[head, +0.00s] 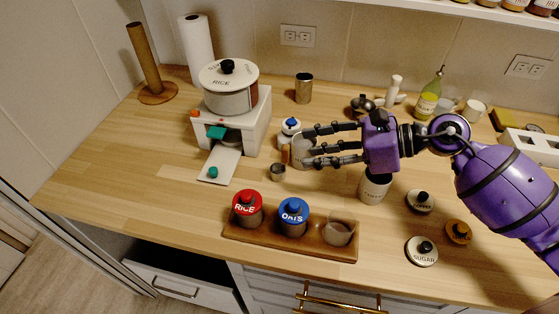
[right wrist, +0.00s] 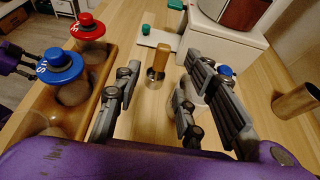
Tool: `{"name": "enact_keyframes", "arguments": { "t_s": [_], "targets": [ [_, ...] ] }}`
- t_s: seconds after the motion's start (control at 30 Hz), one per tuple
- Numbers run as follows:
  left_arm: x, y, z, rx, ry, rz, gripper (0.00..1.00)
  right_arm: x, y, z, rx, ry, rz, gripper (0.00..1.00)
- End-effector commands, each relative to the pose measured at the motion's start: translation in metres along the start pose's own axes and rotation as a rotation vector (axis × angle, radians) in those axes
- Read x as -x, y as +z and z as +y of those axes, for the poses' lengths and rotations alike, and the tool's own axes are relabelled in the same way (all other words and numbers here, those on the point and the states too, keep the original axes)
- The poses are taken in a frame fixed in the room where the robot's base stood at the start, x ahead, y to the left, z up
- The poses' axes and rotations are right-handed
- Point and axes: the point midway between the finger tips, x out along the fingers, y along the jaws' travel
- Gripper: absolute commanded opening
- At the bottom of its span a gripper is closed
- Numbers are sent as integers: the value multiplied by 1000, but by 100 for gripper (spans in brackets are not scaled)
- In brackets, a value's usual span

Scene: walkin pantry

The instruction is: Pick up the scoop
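The scoop, a small metal cup (head: 278,173) with a wooden handle (head: 285,154), stands on the counter left of my right gripper's fingertips. In the right wrist view the scoop (right wrist: 160,62) appears ahead, between the lines of the fingers. My right gripper (head: 310,147) is open, its dark fingers spread and pointing left. It holds nothing that I can see. A pale jar (head: 301,154) sits right by the fingers and is partly hidden by them. A purple arm part with dark fingers, probably my left gripper (right wrist: 17,65), shows at the left edge of the right wrist view; its opening is unclear.
A white dispenser (head: 236,125) stands behind and left of the scoop. A jar with a blue knob (head: 290,127) is behind it. A wooden tray (head: 265,240) with red-lidded and blue-lidded jars is in front. Lids (head: 422,250) lie at right. The left counter is clear.

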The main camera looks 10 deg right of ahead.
Motion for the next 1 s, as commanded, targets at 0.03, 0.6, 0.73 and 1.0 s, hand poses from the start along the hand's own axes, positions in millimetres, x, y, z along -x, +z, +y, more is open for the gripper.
{"name": "enact_keyframes", "arguments": {
  "t_s": [0.03, 0.6, 0.73, 1.0],
  "targets": [
    [3, 4, 0, 3, -1, -9, 40, -6, 3, 0, 3, 0, -3, 38],
    [8, -25, 0, 8, 0, 35, 40, -61, 0, 1, 1, -2, -1, 38],
    [8, -22, 0, 8, 1, 29, 40, -60, 0, 1, 1, -2, 0, 32],
    [9, -19, 0, 7, 0, 23, 40, -60, 0, 1, 1, -1, 0, 0]
  ]
}}
